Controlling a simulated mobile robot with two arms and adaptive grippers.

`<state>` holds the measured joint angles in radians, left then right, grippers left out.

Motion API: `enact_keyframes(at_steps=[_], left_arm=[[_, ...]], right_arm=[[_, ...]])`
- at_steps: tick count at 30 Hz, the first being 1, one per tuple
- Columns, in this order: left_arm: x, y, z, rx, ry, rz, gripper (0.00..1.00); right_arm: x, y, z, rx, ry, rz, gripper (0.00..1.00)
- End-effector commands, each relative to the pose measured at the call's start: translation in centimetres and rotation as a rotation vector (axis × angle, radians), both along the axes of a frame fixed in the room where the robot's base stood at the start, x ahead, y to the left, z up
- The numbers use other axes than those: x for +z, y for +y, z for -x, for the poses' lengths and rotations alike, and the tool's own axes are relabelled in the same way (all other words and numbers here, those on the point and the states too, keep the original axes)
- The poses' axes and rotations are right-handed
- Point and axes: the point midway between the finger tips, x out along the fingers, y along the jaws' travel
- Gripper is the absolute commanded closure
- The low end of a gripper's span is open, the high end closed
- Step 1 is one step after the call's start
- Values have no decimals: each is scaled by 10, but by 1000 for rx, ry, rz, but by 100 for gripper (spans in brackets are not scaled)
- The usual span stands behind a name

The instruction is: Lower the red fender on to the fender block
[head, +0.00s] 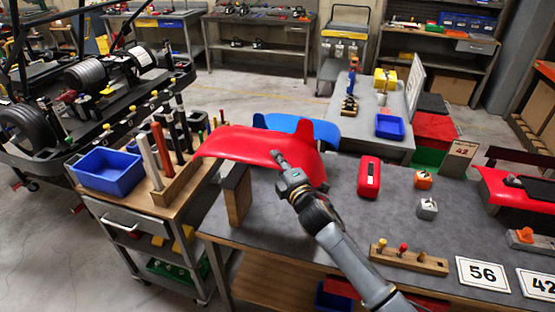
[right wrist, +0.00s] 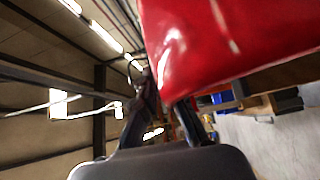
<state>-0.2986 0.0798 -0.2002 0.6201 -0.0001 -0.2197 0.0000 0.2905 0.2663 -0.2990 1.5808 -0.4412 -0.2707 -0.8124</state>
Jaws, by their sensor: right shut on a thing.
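The red fender (head: 245,143) is a glossy curved shell over the left end of the grey workbench, its left end reaching over the tool cart. My right gripper (head: 280,160) is shut on its near side, toward the right end. In the right wrist view, the red fender (right wrist: 225,40) fills the upper right, in front of the fingers (right wrist: 165,110). A block with a dark top and wooden side (head: 237,193), seemingly the fender block, stands upright under the fender. The fender looks raised above it, but I cannot tell whether they touch. My left gripper is not in view.
A blue fender (head: 300,128) lies behind the red one. The tool cart (head: 150,213) at left carries a blue bin (head: 108,172) and upright tools. A red case (head: 369,177), small blocks and a wooden peg holder (head: 408,258) are on the bench (head: 340,222).

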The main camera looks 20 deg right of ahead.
Motion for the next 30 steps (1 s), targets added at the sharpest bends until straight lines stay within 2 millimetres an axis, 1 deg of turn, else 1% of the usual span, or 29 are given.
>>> enact_keyframes(at_steps=[2,8,30], left_arm=[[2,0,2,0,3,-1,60],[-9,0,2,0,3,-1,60],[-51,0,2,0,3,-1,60]], right_arm=[[3,0,1,1,-5,-1,100],[-9,0,1,0,-5,-1,100],[-59,0,1,1,-5,-2,100]])
